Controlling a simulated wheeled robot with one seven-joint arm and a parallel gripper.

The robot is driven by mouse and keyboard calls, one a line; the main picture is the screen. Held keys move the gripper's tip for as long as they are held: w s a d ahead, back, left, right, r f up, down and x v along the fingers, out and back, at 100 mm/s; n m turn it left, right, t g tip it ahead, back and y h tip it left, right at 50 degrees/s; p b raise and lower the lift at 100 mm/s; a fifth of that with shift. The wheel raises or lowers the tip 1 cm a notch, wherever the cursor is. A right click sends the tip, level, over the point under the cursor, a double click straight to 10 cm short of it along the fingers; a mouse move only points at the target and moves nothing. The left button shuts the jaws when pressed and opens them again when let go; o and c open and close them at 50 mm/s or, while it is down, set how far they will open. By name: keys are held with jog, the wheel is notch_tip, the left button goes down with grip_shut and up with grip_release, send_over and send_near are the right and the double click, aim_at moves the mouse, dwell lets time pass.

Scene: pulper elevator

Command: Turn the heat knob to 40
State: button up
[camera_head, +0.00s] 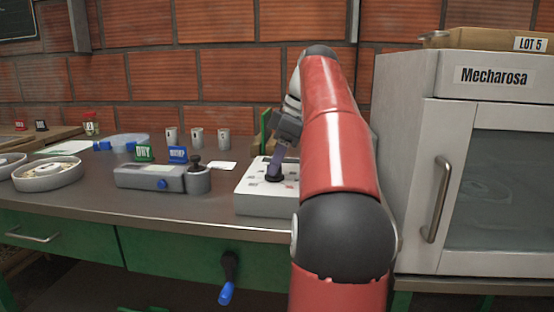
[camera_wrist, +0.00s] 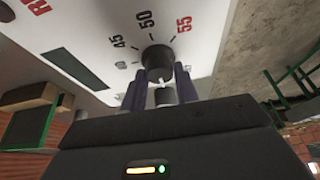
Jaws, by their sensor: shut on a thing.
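The heat knob (camera_wrist: 157,56) is a short black dial on a white control panel (camera_wrist: 95,22). Numbers 45, 50 and a red 55 are printed around it in the wrist view, with a partly blurred number left of 45. My gripper (camera_wrist: 159,78) has its two dark fingers on either side of the knob, shut on it. The knob's pointer mark cannot be made out clearly. In the head view my gripper (camera_head: 275,172) reaches down onto the white control box (camera_head: 262,205), and my arm hides the box's right side.
A white cabinet (camera_head: 407,165) stands close to my arm's right. A blue-handled crank (camera_head: 227,290) hangs below the bench edge.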

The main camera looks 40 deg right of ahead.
jog(key=m+t+h, duration=0.1)
jog(key=m, duration=0.3)
jog(key=shift+a+r, duration=0.1)
jog(key=shift+a, duration=0.1)
jog(key=m+h+p, duration=0.1)
jog(key=m+h, duration=0.1)
jog(key=m, duration=0.3)
jog(key=shift+a, duration=0.1)
jog(key=m+h+p, duration=0.1)
jog(key=m+h, duration=0.1)
jog(key=m, duration=0.2)
jog(key=shift+a+m, duration=0.1)
jog(key=shift+m, duration=0.2)
jog(key=shift+m+g+h, duration=0.6)
jog(key=shift+m+g, duration=0.1)
jog(key=shift+m, duration=1.3)
jog(key=o, duration=1)
